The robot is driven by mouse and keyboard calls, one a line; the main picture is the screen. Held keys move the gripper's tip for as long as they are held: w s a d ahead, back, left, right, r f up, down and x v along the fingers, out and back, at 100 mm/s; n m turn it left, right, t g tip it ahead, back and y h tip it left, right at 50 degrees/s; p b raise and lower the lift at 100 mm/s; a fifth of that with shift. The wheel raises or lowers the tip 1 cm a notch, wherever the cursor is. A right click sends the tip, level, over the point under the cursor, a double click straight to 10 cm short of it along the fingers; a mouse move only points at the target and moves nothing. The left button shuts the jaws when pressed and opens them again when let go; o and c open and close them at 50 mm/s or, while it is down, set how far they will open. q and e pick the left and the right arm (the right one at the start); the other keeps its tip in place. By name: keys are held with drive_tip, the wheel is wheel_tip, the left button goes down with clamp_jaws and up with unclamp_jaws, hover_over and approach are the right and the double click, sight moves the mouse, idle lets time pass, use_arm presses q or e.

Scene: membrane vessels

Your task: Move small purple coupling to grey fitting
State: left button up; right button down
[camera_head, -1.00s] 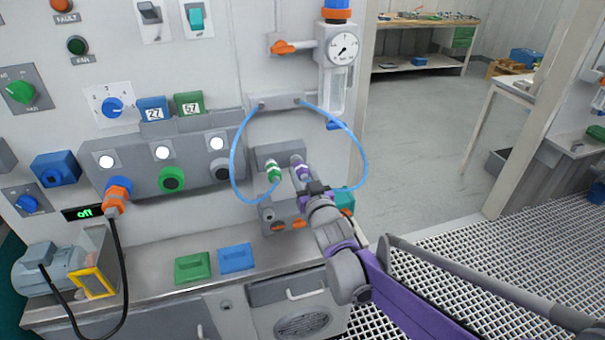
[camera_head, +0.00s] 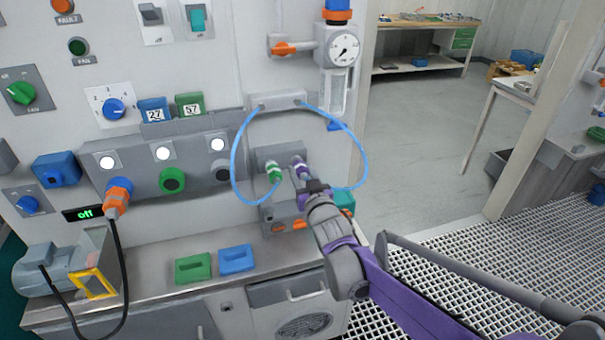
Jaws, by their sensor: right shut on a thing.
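The small purple coupling (camera_head: 300,166) is on the end of the right-hand blue hose, against or just in front of a small grey fitting block (camera_head: 266,154) on the panel. My right gripper (camera_head: 305,180) is shut on the coupling from the front right. The arm hides part of the contact, and I cannot tell whether the coupling is seated. A green-and-white coupling (camera_head: 274,172) sits beside it to the left on the other end of the hose pair. My left gripper is not in view.
A blue hose (camera_head: 365,160) loops close right of my gripper. A grey box with orange parts (camera_head: 270,215) and a teal block (camera_head: 342,200) lie just below. Green (camera_head: 193,268) and blue (camera_head: 237,260) blocks rest on the counter.

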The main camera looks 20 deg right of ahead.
drive_tip(key=shift+w, duration=0.1)
drive_tip(key=shift+c, duration=1.7)
unclamp_jaws()
drive_tip(key=s, duration=1.1)
drive_tip(key=shift+d, duration=0.2)
drive_tip(key=shift+w, duration=0.1)
drive_tip(key=s+f+g+p, duration=0.1)
drive_tip(key=s+f+g, duration=0.5)
drive_tip(key=s, duration=0.7)
drive_tip(key=s+f+g+p, duration=0.2)
drive_tip(key=s+f+g, duration=0.4)
drive_tip(key=s, duration=0.7)
drive_tip(key=shift+f+g+h+p, duration=0.3)
drive_tip(key=shift+f, duration=0.55)
